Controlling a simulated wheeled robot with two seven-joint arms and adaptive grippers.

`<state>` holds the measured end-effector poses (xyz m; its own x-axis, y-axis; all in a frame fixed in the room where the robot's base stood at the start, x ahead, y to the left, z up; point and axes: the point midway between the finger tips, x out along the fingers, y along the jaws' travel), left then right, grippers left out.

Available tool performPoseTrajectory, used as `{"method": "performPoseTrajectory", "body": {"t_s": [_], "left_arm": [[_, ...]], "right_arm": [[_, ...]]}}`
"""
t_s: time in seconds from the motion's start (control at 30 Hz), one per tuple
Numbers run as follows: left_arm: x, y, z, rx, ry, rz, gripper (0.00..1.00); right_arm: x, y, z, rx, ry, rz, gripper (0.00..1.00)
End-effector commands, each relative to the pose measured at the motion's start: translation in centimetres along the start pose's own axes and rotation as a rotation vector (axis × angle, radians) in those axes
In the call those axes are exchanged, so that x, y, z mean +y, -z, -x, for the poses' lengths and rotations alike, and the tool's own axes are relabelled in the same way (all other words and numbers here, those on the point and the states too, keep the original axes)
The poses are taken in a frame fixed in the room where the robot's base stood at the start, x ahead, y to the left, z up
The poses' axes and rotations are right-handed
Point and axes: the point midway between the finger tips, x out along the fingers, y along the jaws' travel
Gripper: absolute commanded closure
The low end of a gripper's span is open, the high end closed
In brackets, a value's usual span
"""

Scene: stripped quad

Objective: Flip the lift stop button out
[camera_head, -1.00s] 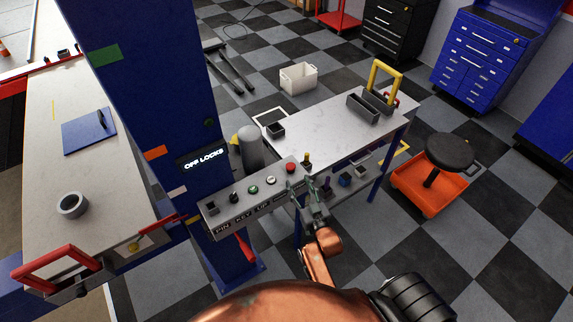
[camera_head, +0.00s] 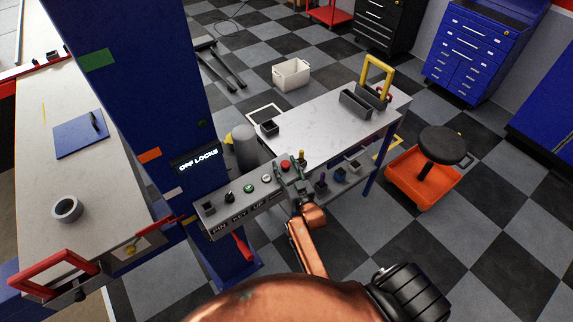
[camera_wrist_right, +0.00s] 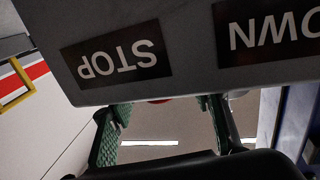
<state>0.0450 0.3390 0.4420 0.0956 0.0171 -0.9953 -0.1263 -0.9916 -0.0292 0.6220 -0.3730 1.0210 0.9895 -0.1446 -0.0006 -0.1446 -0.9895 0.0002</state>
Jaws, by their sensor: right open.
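A grey control box (camera_head: 238,205) with a row of controls is fixed to the blue lift post. The red stop button (camera_head: 285,165) is near its right end. My right gripper (camera_head: 290,173) is open at the box's right part, its fingers close to the red button. In the right wrist view the upside-down STOP label (camera_wrist_right: 116,58) fills the upper part. A sliver of red (camera_wrist_right: 160,101) shows past the box edge between the open green-padded fingers (camera_wrist_right: 166,118). Most of the button is hidden there, and I cannot tell whether the fingers touch it. My left gripper is out of view.
Left of the stop button are a white button (camera_head: 266,179), a green button (camera_head: 250,187) and a black knob (camera_head: 229,197). A white-topped table (camera_head: 325,128) lies behind. A grey cylinder (camera_head: 245,148) stands behind the box.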

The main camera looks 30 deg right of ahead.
Motion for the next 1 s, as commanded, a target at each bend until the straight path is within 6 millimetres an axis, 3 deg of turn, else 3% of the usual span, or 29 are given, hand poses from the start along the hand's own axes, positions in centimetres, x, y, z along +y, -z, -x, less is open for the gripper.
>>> {"method": "performPoseTrajectory", "body": {"t_s": [0.13,0.8,1.0], "left_arm": [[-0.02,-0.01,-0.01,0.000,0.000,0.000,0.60],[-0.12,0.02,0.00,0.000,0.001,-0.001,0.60],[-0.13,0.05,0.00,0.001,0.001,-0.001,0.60]], "right_arm": [[0.09,0.00,0.05,0.000,-0.001,0.000,0.55],[0.14,0.01,0.09,0.000,-0.002,0.000,1.00],[0.14,0.01,0.09,0.000,-0.002,0.000,1.00]]}}
